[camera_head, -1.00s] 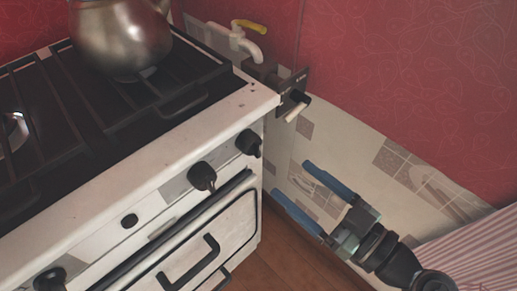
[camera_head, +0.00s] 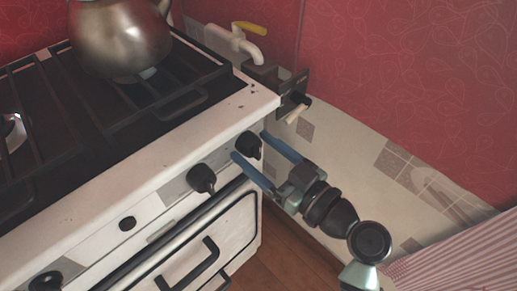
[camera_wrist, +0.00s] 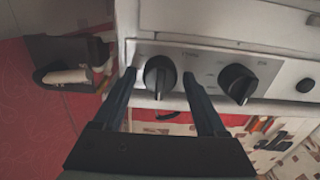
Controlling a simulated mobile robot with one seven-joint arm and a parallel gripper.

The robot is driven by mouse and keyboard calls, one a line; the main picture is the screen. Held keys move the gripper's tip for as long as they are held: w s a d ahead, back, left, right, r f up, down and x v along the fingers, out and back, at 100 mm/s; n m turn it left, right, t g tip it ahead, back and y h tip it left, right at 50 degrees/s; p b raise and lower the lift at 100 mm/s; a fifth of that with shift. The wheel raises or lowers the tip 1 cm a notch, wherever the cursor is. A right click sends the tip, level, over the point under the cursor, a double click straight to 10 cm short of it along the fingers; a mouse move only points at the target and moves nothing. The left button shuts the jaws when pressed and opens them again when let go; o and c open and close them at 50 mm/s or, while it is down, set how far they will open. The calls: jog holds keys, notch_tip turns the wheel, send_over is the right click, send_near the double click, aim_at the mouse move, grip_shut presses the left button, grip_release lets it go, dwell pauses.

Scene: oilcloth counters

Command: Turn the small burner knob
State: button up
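The stove's front panel (camera_head: 165,196) carries several black knobs. The rightmost knob (camera_head: 250,143) is at the corner; it also shows in the wrist view (camera_wrist: 159,76). My gripper (camera_head: 250,147) is open, with its blue fingers pointing at the panel on either side of this knob. In the wrist view the knob sits between the dark fingertips, with gaps on both sides and no clear contact. A second knob (camera_head: 202,178) is just left of it, outside the fingers; it is at the right in the wrist view (camera_wrist: 237,84). No label tells which is the small burner knob.
A metal kettle (camera_head: 120,40) stands on the stove's black grate (camera_head: 90,95). An oven handle (camera_head: 190,265) sticks out below the knobs. A pipe with a yellow-handled tap (camera_head: 248,28) and a wall fixture (camera_head: 290,88) are behind the corner.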

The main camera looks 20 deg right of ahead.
grip_shut()
jog(key=shift+m, duration=0.4)
jog(key=m+p, duration=0.1)
jog(key=m, duration=0.2)
jog(key=shift+p, duration=0.35)
jog(key=shift+m+p, duration=1.1)
jog(key=shift+m, duration=1.4)
jog(key=shift+o, duration=1.2)
grip_release()
